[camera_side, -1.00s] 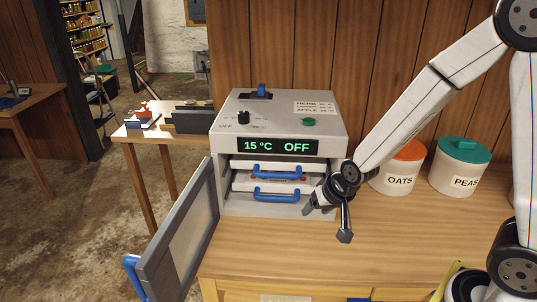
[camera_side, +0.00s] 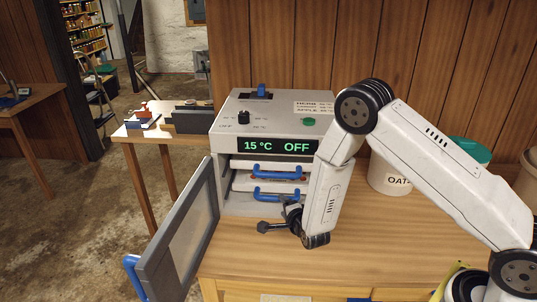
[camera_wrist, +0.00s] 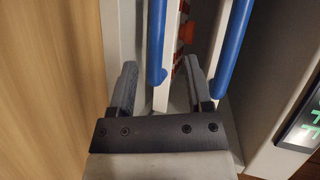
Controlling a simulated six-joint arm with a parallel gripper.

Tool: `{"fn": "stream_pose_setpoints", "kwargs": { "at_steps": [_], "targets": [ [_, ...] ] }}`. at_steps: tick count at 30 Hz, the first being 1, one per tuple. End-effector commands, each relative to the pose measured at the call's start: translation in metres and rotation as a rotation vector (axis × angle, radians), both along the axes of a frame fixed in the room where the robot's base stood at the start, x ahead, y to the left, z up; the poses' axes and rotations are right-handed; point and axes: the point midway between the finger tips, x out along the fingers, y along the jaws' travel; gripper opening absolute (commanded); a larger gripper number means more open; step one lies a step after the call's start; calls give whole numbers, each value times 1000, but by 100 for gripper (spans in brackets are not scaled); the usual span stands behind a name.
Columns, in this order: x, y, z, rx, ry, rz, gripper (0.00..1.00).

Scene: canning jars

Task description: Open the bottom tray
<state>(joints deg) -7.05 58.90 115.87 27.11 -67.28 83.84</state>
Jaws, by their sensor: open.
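The bottom tray's blue handle (camera_side: 275,198) is the lower of two on the front of the white appliance; it also shows in the wrist view (camera_wrist: 157,45). The bottom tray (camera_side: 240,186) sits inside the appliance. My gripper (camera_side: 290,210) is at the right end of this handle, partly hidden by my arm. In the wrist view my gripper (camera_wrist: 160,72) is open and empty, its two fingertips to either side of the lower handle's line, near its end. I cannot tell whether they touch it.
The upper tray's blue handle (camera_side: 276,171) is close above; it runs just right of my right finger in the wrist view (camera_wrist: 231,45). The appliance door (camera_side: 180,235) stands open at left. An oats canister (camera_side: 390,178) stands at right. The front tabletop (camera_side: 270,250) is clear.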

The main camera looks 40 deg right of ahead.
Motion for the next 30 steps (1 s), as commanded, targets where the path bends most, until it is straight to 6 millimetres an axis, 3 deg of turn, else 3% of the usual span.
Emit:
{"fn": "stream_pose_setpoints", "kwargs": {
  "at_steps": [7, 19, 30],
  "targets": [
    [-3, -5, -15, 76, -144, -78, 64],
    [0, -7, -16, 86, -166, -87, 64],
    [28, -19, -22, 86, -165, -88, 64]
  ]
}}
